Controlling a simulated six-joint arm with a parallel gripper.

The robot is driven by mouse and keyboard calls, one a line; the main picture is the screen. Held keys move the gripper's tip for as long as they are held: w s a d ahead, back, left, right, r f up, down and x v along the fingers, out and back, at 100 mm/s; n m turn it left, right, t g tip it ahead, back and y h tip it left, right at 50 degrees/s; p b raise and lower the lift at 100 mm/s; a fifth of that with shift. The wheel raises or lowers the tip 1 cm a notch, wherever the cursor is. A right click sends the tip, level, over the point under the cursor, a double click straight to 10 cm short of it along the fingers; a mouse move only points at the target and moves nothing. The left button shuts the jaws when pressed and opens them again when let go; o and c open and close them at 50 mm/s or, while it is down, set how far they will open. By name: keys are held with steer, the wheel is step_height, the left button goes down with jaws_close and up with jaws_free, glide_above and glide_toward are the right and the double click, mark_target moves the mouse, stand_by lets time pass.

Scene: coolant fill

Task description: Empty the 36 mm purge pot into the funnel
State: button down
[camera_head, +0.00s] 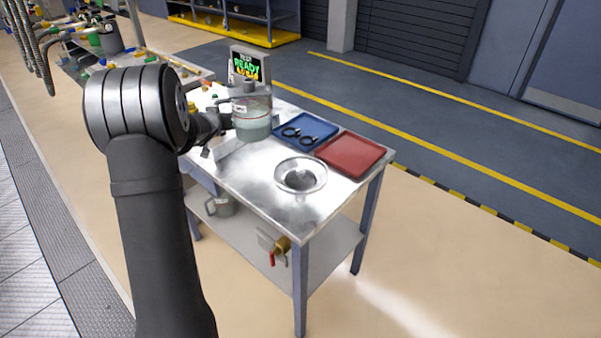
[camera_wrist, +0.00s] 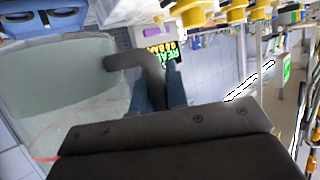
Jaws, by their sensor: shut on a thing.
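My gripper (camera_wrist: 158,88) is shut on this handle. In the head view my gripper (camera_head: 222,122) is left of the pot, partly hidden by my arm. The funnel (camera_head: 287,182), a wide metal bowl with a dark hole, sits nearer, to the pot's right. I cannot tell whether the pot touches the table.
A blue tray (camera_head: 318,124) with dark rings and a red tray (camera_head: 352,154) lie along the table's right side. A display reading READY (camera_head: 248,66) stands behind the pot. The lower shelf holds a metal jug (camera_head: 220,206) and a brass valve (camera_head: 282,245). Bare tabletop lies left of the funnel.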

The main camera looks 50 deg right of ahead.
mark_target(250, 115)
steer(key=d+m+g+h, duration=0.1)
steer(key=s+d+r+m+g, duration=0.1)
steer(key=d, duration=0.1)
steer(key=s+d+r+m+g+h, duration=0.1)
steer(key=d, duration=0.1)
steer(key=shift+d+r+m+g+h, duration=0.1)
steer(key=shift+r+m+g+h, duration=0.05)
steer(key=shift+m+g+h, duration=0.2)
steer(key=s+m+g, duration=0.1)
steer(key=s+d+f+m+g, duration=0.1)
steer(key=s+f+m+g, duration=0.1)
steer(key=g, duration=0.1)
steer(key=shift+d+h, duration=0.25)
steer(key=shift+h, duration=0.1)
steer(key=shift+s+f+m+g, duration=0.25)
steer(key=shift+s+f+m, duration=0.1)
steer(key=shift+f+m, duration=0.1)
steer(key=shift+s+a+f+m+t+h, duration=0.1)
steer(key=shift+s+f+m+t+h, duration=0.2)
steer(key=shift+f+m+t, duration=0.35)
steer(key=shift+s+r, duration=0.15)
steer(key=shift+r, duration=0.15)
steer(key=shift+s+a+r+m+t+h, duration=0.1)
steer(key=shift+s+r+m+t+h, duration=0.1)
steer(key=shift+r+m, duration=0.25)
steer(key=shift+s+a+r+m+t+h, duration=0.1)
steer(key=shift+s+r+m+h, duration=0.1)
steer(key=shift+r, duration=0.4)
steer(key=shift+r, duration=0.1)
